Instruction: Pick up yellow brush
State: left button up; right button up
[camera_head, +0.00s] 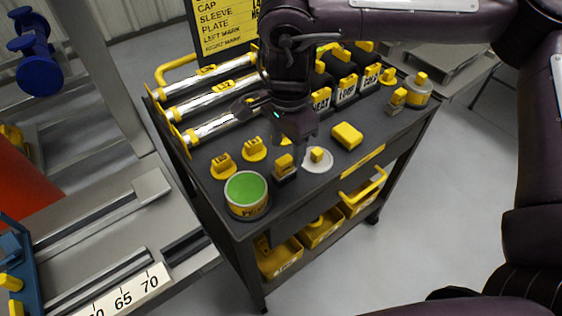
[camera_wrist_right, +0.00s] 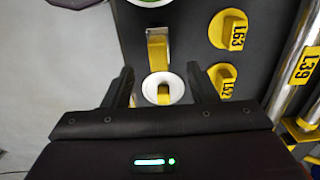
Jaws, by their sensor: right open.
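In the wrist view the brush (camera_wrist_right: 157,52) lies beyond my fingertips. My right gripper (camera_head: 297,142) is open and empty, pointing down over the cart. In the wrist view its fingers (camera_wrist_right: 161,80) straddle a white disc with a yellow knob (camera_wrist_right: 163,88), and the brush is apart from them. My left gripper is not in view.
Yellow caps (camera_head: 254,149) stand beside the brush, and a yellow block (camera_head: 347,136) lies right of the disc (camera_head: 317,160). Silver rollers (camera_head: 222,123) lie on the left, labelled yellow holders (camera_head: 346,90) at the back. Yellow bins (camera_head: 279,258) sit below.

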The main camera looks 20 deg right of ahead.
aim_at(285, 160)
jog(key=shift+s+f, duration=0.2)
jog(key=shift+f, duration=0.3)
jog(key=f, duration=0.5)
jog(key=shift+a+f, duration=0.15)
jog(key=shift+a, duration=0.2)
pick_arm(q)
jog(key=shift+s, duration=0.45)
pick_arm(e)
jog(key=shift+c, duration=0.2)
jog(key=c, duration=1)
jog(key=shift+c, duration=0.3)
